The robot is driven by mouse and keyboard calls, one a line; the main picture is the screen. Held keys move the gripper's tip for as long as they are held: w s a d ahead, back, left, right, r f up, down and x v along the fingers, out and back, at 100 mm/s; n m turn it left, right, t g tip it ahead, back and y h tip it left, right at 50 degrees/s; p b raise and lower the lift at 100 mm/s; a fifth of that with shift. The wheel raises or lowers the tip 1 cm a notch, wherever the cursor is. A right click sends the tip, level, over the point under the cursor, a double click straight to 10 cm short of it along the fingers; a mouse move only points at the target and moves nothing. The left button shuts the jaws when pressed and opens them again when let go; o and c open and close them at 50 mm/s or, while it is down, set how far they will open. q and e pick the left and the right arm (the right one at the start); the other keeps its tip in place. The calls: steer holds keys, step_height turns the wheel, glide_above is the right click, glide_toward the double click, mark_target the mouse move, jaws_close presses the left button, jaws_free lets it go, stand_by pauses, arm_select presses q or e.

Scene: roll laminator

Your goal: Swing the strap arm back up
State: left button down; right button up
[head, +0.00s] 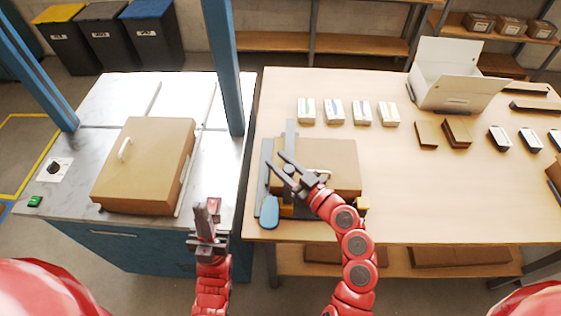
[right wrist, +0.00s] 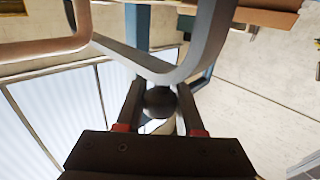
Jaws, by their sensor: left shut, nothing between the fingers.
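The tan machine (head: 330,165) lies at the table's left front edge, with a grey upright piece (head: 291,133) at its left. A lever with a blue paddle end (head: 268,212) runs along its left side. My right gripper (head: 278,163) is over the machine's left part, its two fingers spread apart. In the right wrist view a grey bent bar (right wrist: 160,72), probably the strap arm, crosses in front of the fingers. A dark round knob (right wrist: 160,101) shows between the fingers; whether they press on it is unclear. My left gripper (head: 207,218) is shut and empty, over the counter's front.
A tan lidded box (head: 145,165) stands on the left counter (head: 95,100). A blue post (head: 222,60) rises between counter and table. Several small boxes (head: 333,112) and an open white box (head: 450,88) sit farther back. The table's right front is clear.

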jaws_close()
stand_by(1.0)
